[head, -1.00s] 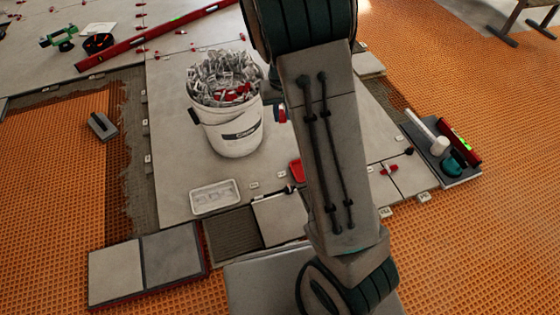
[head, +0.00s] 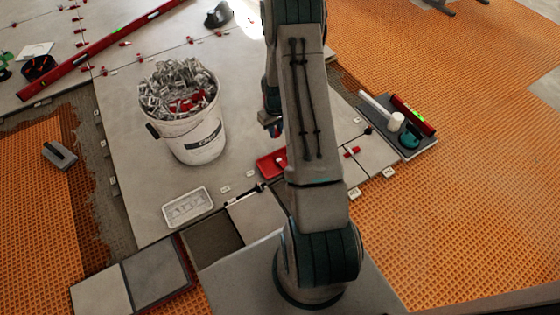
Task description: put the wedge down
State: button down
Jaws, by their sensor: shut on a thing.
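My gripper (head: 272,128) shows only in part, at the left edge of my arm, above the large tile right of the bucket. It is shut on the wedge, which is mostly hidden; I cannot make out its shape. A shallow red tray (head: 271,163) lies on the tile below my gripper, partly covered by my arm. A red wedge (head: 352,151) sits at a tile joint right of my arm. More red wedges lie among the pale clips in the white bucket (head: 191,141).
A white tray (head: 188,207) lies in front of the bucket, with a dark tool (head: 244,193) beside it. A grey board (head: 408,147) at right carries a mallet, a red level and a teal item.

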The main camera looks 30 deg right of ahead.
jog(key=s+d+f+p, duration=0.2)
jog(key=s+d+f, duration=0.25)
jog(key=f, duration=0.45)
jog(key=b, duration=0.4)
send_over(272, 173)
notch_tip(272, 173, down, 15)
jog(key=shift+f, duration=0.2)
jog(key=shift+f+b, duration=0.9)
jog(key=shift+f, duration=1)
jog(key=shift+f, duration=0.2)
jog(key=c, duration=1.3)
grip_release()
jog(key=shift+r, duration=0.1)
